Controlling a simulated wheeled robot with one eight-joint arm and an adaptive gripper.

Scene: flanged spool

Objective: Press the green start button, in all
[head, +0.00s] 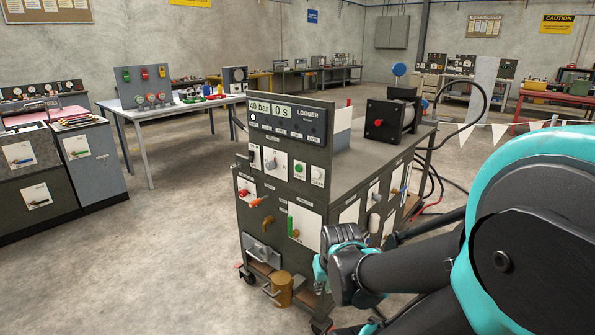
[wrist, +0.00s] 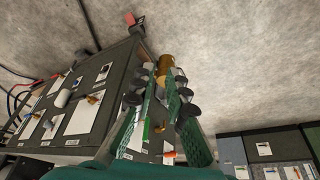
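A small green button (head: 300,168) sits on a white plate on the upright front panel of a grey wheeled cart (head: 285,215). Its label is too small to read. A white button (head: 317,174) is just right of it. Above are displays (head: 280,111) reading "40 bar" and "0 s", beside the word LOGGER. My gripper (wrist: 164,75) shows two green fingers set apart with nothing held between them. It is low by the cart's front right corner, below and right of the green button. The green button is not visible in the wrist view.
The cart front carries an orange-red handle (head: 257,201), a green lever (head: 290,225) and a brass-coloured can (head: 282,289) low down, which also appears beyond my fingers in the wrist view (wrist: 166,64). A bench (head: 180,107) with coloured buttons stands behind left. The floor left of the cart is clear.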

